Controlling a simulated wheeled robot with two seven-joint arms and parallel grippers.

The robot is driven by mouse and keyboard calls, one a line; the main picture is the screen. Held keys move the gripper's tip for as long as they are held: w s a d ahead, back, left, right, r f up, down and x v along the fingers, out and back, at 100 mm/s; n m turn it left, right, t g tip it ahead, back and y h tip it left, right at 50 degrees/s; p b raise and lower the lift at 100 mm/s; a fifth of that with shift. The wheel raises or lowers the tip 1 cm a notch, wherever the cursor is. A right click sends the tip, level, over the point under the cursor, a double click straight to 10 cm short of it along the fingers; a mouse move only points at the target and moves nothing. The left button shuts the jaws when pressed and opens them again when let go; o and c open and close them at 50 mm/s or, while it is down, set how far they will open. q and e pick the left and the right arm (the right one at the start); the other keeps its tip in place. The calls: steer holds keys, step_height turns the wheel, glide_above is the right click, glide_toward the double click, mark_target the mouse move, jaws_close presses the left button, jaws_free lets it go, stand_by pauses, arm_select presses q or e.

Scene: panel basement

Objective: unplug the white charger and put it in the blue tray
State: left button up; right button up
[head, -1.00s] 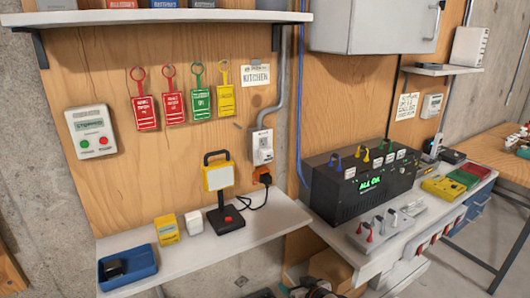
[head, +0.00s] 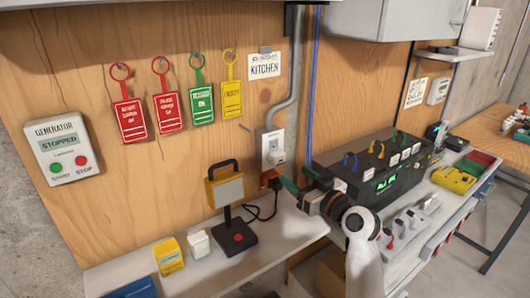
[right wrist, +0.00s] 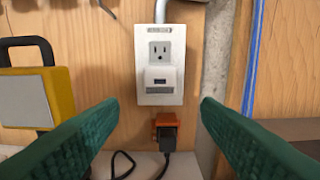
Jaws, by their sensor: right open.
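The white charger (right wrist: 159,78), a small block with a dark port, sits in the lower socket of the white wall outlet (right wrist: 145,50); the upper socket is empty. In the head view the charger (head: 277,157) shows on the outlet (head: 265,142). My right gripper (head: 298,180) is in front of the wall, right of and below the outlet. In the right wrist view its green fingers (right wrist: 159,108) are open and empty, apart on either side below the charger. The blue tray (head: 135,290) is at the bottom left, mostly cut off. My left gripper is not in view.
An orange plug (right wrist: 166,128) with a black cord hangs just below the outlet. A yellow-framed lamp (head: 228,190) stands left of it. A yellow box (head: 169,256) and white cube (head: 198,243) sit on the shelf (head: 285,232). A dark panel box (head: 385,170) is at right.

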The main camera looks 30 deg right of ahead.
mark_target(281, 163)
steer(key=w, duration=0.3)
steer(key=shift+w+a+r, duration=0.15)
steer(key=shift+w+r, duration=0.1)
steer(key=shift+r, duration=0.05)
steer(key=w, duration=0.3)
steer(key=shift+a+f+b, duration=0.1)
steer(key=shift+f+b, duration=0.05)
steer(key=shift+b, duration=0.2)
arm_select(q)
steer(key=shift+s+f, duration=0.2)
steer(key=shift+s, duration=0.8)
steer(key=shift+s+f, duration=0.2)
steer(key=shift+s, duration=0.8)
arm_select(e)
steer(key=shift+w, duration=0.5)
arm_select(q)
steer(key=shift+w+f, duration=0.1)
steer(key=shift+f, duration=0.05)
